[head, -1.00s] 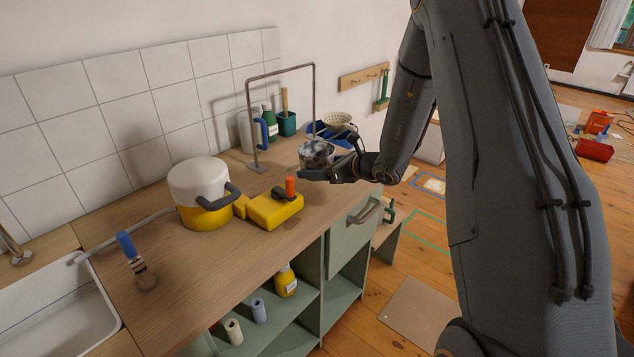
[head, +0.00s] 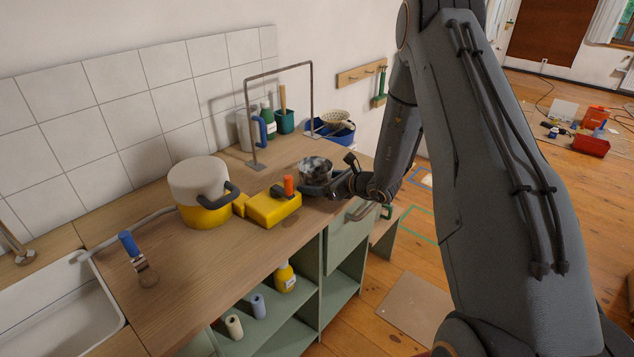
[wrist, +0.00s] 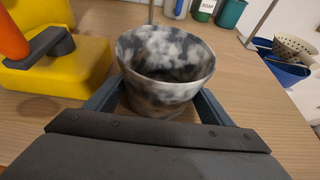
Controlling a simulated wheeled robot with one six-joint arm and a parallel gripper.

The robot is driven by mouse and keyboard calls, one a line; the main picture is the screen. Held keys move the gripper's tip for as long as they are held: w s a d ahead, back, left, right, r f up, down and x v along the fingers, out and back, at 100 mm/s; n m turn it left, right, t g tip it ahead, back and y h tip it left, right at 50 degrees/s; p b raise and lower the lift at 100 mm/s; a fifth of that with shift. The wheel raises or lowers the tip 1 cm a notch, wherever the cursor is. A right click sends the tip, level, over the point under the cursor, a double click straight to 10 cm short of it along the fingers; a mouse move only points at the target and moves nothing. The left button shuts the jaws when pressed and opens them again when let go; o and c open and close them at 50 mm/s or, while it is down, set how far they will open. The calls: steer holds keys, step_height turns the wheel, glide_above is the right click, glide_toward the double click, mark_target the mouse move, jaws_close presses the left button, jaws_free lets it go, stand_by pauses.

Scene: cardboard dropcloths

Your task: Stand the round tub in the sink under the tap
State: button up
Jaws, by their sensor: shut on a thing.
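The round tub (head: 315,170), mottled grey, black and white, is upright near the right end of the wooden worktop. In the wrist view the tub (wrist: 165,70) sits between the two jaws of my gripper (wrist: 160,105), its open top facing up. My gripper (head: 322,187) is shut on it in the head view. I cannot tell whether the tub touches the worktop. The white sink (head: 60,310) is at the lower left, partly cut off by the frame. The tap (head: 14,243) stands behind it at the left edge.
A yellow block with an orange knob (head: 274,207) and a white-and-yellow pot (head: 200,192) stand between the tub and the sink. A blue-handled scraper (head: 132,255) lies near the sink. A metal hoop frame (head: 247,115) rises behind. The worktop's front middle is clear.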

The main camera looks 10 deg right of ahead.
steer(key=o, duration=1.3)
steer(key=shift+f, duration=0.1)
